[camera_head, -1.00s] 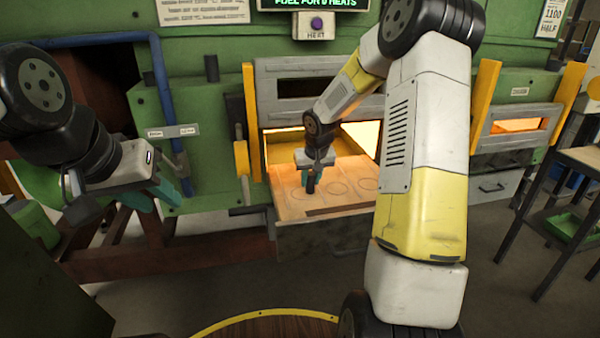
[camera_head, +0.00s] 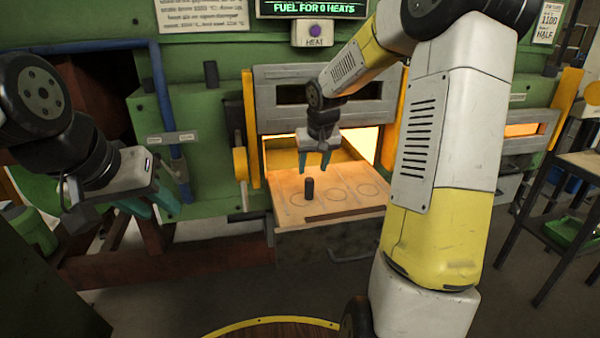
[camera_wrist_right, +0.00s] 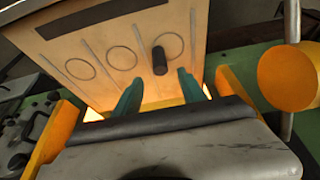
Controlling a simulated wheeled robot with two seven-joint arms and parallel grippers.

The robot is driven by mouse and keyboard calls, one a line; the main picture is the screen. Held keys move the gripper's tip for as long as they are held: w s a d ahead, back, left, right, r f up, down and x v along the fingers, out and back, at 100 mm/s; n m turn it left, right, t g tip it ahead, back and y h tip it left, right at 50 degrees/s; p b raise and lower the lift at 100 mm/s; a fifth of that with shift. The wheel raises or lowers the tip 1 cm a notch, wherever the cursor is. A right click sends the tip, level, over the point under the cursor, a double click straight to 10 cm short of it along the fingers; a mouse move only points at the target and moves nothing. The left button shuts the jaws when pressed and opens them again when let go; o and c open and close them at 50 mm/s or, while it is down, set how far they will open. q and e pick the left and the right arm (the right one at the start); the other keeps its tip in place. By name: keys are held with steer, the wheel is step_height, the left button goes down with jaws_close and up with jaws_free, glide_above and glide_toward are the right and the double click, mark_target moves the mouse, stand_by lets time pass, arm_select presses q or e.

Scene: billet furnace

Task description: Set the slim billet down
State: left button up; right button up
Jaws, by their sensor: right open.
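The slim billet (camera_head: 309,189), a small dark cylinder, stands upright on the tan plate (camera_head: 345,210) in front of the furnace opening, at the leftmost drawn circle in the head view. In the right wrist view the billet (camera_wrist_right: 159,60) stands within the rightmost circle, toward its left side. My right gripper (camera_head: 313,168) is open and empty, above and behind the billet and apart from it. Its two teal fingers (camera_wrist_right: 158,92) also show spread in the right wrist view. My left gripper (camera_head: 153,207) is at the left, open and empty, away from the plate.
The glowing furnace opening (camera_head: 355,142) lies behind the plate, under a raised grey door (camera_head: 325,113). Two other circles on the plate are empty. A dark strip (camera_head: 345,213) runs along its front. A purple button (camera_head: 315,31) sits above the door. A side table (camera_head: 580,165) stands at right.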

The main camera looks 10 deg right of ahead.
steer(key=s+a+r, duration=0.2)
steer(key=s+r, duration=0.8)
steer(key=s, duration=0.3)
steer(key=s+a+r+t+y, duration=0.1)
steer(key=s+a+y, duration=0.1)
steer(key=s, duration=1.4)
steer(key=shift+a+t, duration=0.3)
steer(key=shift+a, duration=0.1)
